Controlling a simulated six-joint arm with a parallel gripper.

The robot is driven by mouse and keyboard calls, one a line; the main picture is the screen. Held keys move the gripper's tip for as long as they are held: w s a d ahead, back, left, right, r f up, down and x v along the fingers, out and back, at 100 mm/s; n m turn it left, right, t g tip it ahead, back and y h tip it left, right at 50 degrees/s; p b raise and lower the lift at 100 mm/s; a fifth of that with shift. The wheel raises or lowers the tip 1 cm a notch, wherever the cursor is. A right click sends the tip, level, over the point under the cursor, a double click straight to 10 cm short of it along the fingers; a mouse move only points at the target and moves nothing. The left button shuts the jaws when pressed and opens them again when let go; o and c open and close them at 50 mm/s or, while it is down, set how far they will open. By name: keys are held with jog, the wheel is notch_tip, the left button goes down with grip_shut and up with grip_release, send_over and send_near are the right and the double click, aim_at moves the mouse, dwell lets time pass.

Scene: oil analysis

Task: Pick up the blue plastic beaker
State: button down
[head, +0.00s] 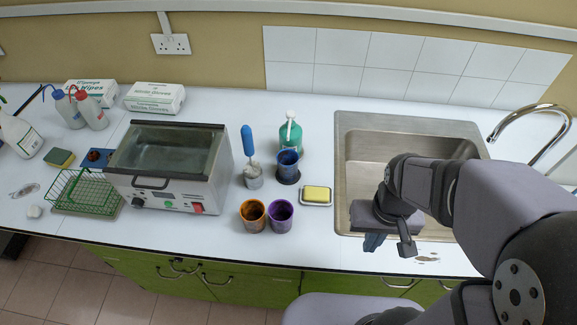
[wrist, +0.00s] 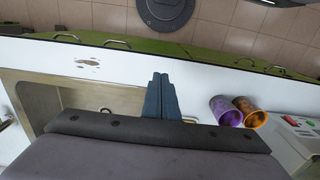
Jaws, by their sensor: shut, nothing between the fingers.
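The blue plastic beaker (head: 288,166) stands upright on the counter between the green bottle and the yellow sponge, over a dark round base or coaster. I cannot pick it out in the wrist view. My gripper (head: 374,241) is over the front edge of the sink, well to the right of the beaker and apart from it. In the wrist view my gripper (wrist: 161,82) has its two fingers together, with nothing held.
Orange (head: 253,215) and purple (head: 280,215) beakers stand near the counter's front edge. A sponge (head: 317,194) on a dish lies between beaker and sink (head: 340,150). A green bottle (head: 291,136) stands behind the beaker. A metal bath (head: 165,190) and blue-handled brush (head: 248,140) are left.

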jog(key=c, duration=0.7)
grip_release()
jog(key=shift+o, duration=0.2)
jog(key=n+t+y+b, duration=0.3)
jog(key=t+b, duration=0.4)
jog(key=t, duration=0.3)
send_near(288, 166)
jog(key=d+f, duration=0.1)
jog(key=d, duration=0.1)
jog(key=w+d+f, duration=0.1)
jog(key=f, duration=0.1)
jog(key=d+f, duration=0.2)
jog(key=shift+w+d, duration=0.35)
jog(key=shift+w, duration=0.05)
jog(key=w+a+n+t+y+b, duration=0.1)
jog(key=w+a+t+y, duration=0.1)
jog(key=a, duration=0.5)
jog(key=shift+w+r+t, duration=0.25)
jog(key=shift+w+t, duration=0.25)
jog(key=shift+w, duration=0.8)
